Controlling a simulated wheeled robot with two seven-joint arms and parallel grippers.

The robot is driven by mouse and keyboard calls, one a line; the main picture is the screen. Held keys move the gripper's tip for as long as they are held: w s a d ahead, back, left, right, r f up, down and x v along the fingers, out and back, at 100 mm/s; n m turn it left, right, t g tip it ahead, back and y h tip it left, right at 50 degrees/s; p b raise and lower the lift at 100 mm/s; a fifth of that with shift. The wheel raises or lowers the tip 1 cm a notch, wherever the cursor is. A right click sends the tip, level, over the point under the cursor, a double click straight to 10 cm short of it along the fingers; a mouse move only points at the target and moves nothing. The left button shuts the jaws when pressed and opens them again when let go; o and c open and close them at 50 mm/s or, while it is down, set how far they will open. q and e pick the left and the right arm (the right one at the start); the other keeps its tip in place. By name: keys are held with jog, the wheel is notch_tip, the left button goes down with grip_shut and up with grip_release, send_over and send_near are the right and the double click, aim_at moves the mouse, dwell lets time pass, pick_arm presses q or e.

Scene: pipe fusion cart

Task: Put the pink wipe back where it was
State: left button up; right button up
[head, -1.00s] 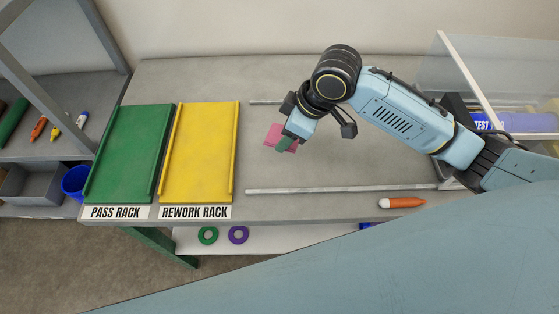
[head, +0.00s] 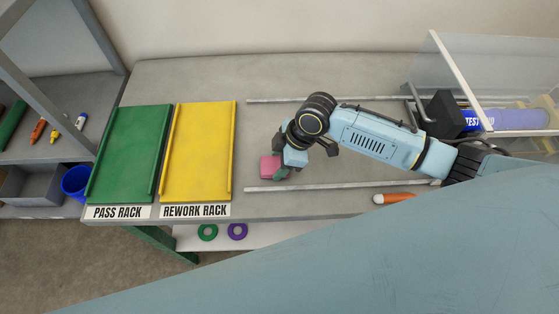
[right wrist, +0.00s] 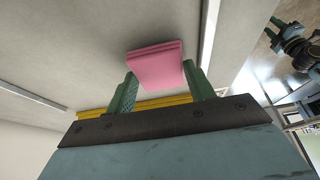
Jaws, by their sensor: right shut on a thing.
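The pink wipe (head: 269,167) is a small folded pad at the fingertips of my right gripper (head: 281,173), over the grey table between the two metal rails. In the right wrist view the wipe (right wrist: 155,66) sits between the two green fingers, which are shut on it. I cannot tell whether it touches the table. My right arm comes in from the right in the head view and hides part of the table.
The yellow rework rack (head: 199,150) and green pass rack (head: 130,150) lie left of the wipe. A front rail (head: 340,186) and a back rail (head: 330,99) cross the table (head: 190,75). An orange marker (head: 394,198) lies at the front edge. A blue cylinder (head: 520,119) sits behind a clear panel at right.

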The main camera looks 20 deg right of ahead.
jog(key=shift+f, duration=0.3)
jog(key=shift+f, duration=0.1)
jog(key=o, duration=1.1)
jog(key=v, duration=1.2)
jog(key=shift+p, duration=0.35)
